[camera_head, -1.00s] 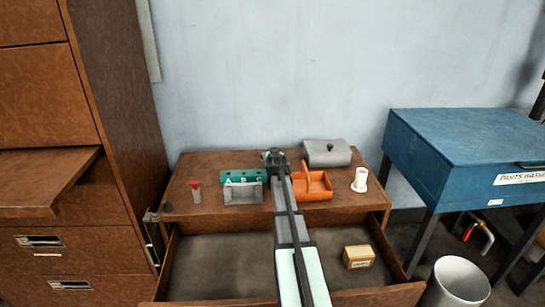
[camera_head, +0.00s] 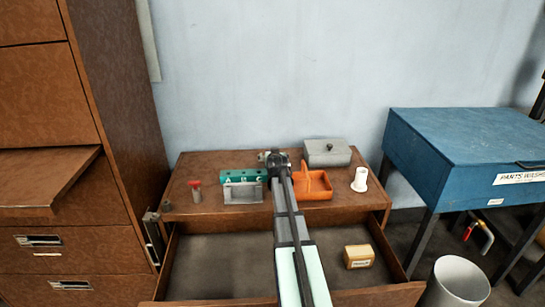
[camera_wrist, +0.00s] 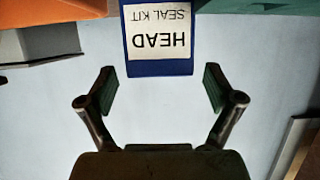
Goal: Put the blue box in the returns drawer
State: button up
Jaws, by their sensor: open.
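The blue box (camera_wrist: 158,70), with a white label reading "HEAD SEAL KIT" upside down, shows at the top middle of the wrist view. My gripper (camera_wrist: 158,90) is open, its two fingers spread wide and empty, with the box beyond the gap between them. In the head view my gripper (camera_head: 273,160) is over the cabinet top, and my arm hides the blue box there. An open drawer (camera_head: 222,265) is pulled out below the cabinet top. No returns label can be read on it.
A yellow box (camera_head: 358,257) lies in the drawer's right side; its left side is clear. On the top (camera_head: 215,212) are a green block (camera_head: 238,177), grey holder (camera_head: 243,193), orange tray (camera_head: 315,187), grey lidded box (camera_head: 328,153), white cylinder (camera_head: 360,180) and red-capped vial (camera_head: 196,192).

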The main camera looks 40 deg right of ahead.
jog(key=v, duration=0.9)
jog(key=shift+c, duration=0.9)
jog(key=shift+s+a, duration=0.1)
jog(key=shift+s, duration=0.1)
